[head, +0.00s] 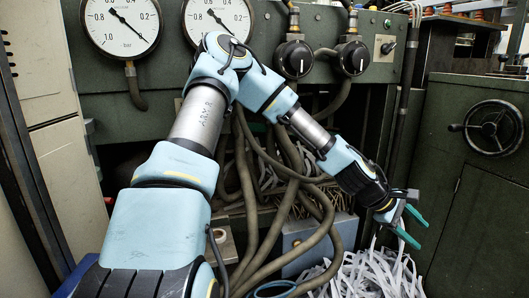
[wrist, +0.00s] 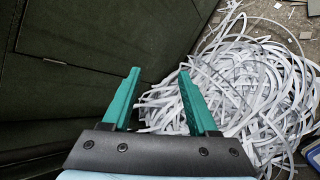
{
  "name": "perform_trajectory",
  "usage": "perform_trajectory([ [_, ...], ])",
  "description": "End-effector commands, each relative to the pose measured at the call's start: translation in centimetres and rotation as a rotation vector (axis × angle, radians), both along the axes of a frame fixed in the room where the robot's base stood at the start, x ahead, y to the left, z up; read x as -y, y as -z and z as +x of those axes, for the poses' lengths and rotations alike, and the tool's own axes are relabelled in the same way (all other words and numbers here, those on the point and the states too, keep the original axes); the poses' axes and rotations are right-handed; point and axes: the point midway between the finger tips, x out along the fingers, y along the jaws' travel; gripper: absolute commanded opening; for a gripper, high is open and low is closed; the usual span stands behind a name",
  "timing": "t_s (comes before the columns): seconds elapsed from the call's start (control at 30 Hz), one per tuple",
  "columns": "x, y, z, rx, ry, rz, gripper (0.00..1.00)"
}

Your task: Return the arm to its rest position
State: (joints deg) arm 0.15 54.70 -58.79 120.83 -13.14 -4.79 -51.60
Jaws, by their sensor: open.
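My gripper (head: 411,227) has teal fingers and is at the right of the head view, at the end of my raised, bent arm. In the wrist view my gripper (wrist: 157,95) has its two fingers spread wide, with nothing between them. It hangs above a heap of white paper strips (head: 372,275), apart from the machine front as far as I can see. The heap also shows in the wrist view (wrist: 255,85), beyond and right of the fingers.
A dark green machine panel (head: 265,60) with two dials and black knobs (head: 294,60) stands behind my arm. Thick hoses (head: 262,205) hang below it. A green cabinet (head: 480,190) with a handwheel (head: 494,128) is at the right. A pale cabinet (head: 45,100) is at the left.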

Motion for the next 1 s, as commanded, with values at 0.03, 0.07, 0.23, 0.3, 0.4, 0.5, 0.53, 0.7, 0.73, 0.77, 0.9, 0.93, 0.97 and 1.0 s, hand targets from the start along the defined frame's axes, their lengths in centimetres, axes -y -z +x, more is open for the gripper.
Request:
perform_trajectory([
  [0.03,-2.9,1.2,0.5,0.086,0.057,0.079,0.59],
  [0.07,-4.6,1.9,0.9,0.13,0.091,0.122,0.59],
  [0.23,-15.4,3.5,3.0,0.331,0.268,0.363,0.59],
  [0.3,-20.1,3.2,3.9,0.39,0.328,0.456,0.59],
  [0.4,-26.6,1.9,4.5,0.451,0.402,0.578,0.59],
  [0.5,-32.2,0.2,4.4,0.485,0.46,0.671,0.59],
  [0.53,-33.6,-0.4,4.3,0.49,0.472,0.693,0.59],
  [0.7,-39.9,-2.9,2.9,0.509,0.525,0.777,0.59],
  [0.73,-40.8,-3.3,2.5,0.508,0.531,0.786,0.59],
  [0.77,-41.6,-3.7,2.2,0.51,0.537,0.796,0.59],
  [0.9,-45.1,-5.3,0.3,0.512,0.563,0.826,0.59],
  [0.93,-45.5,-5.9,0.0,0.511,0.567,0.829,0.59],
  [0.97,-45.2,-6.9,0.2,0.51,0.571,0.826,0.59],
  [1.0,-45.2,-7.7,0.2,0.509,0.57,0.825,0.59],
])
